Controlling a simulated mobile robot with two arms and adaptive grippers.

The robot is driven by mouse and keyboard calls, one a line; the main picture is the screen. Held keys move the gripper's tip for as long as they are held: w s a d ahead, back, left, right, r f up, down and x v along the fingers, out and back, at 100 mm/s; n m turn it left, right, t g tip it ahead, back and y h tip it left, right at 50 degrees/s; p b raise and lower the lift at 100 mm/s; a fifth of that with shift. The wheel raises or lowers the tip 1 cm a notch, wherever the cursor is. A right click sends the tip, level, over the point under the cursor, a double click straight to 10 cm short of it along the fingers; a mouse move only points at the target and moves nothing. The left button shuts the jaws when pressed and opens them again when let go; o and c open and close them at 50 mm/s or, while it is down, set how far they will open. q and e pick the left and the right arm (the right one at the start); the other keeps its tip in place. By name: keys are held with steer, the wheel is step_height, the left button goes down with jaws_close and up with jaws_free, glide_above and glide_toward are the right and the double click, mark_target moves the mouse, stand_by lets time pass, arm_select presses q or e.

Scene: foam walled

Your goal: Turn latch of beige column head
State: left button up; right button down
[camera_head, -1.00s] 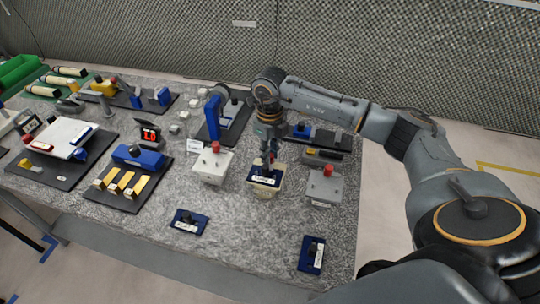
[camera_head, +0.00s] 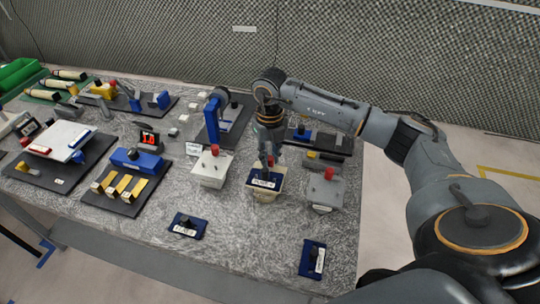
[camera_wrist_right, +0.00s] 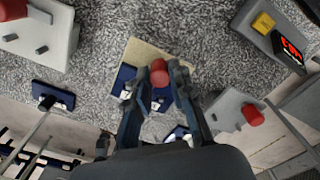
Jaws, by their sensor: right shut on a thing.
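The beige column head (camera_head: 254,193) stands near the front right of the table, with a dark blue labelled plate (camera_head: 264,181) on it. My right gripper (camera_head: 268,160) points down onto it from above. In the right wrist view, the beige head (camera_wrist_right: 147,50) lies under the fingers. The right gripper (camera_wrist_right: 158,76) is shut on its red latch knob (camera_wrist_right: 158,68), with one finger on each side. The latch's exact angle is partly hidden by the fingers. My left gripper is not in view.
A white head (camera_head: 210,171) with a red knob stands close on the left, and a grey head (camera_head: 324,191) with a red knob close on the right. Two blue labelled plates (camera_head: 187,226) (camera_head: 312,258) lie in front. Bare table lies between them.

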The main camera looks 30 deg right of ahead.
mark_target(270, 158)
steer(key=c, duration=1.2)
jaws_free()
steer(key=shift+o, duration=0.2)
step_height(270, 158, up, 12)
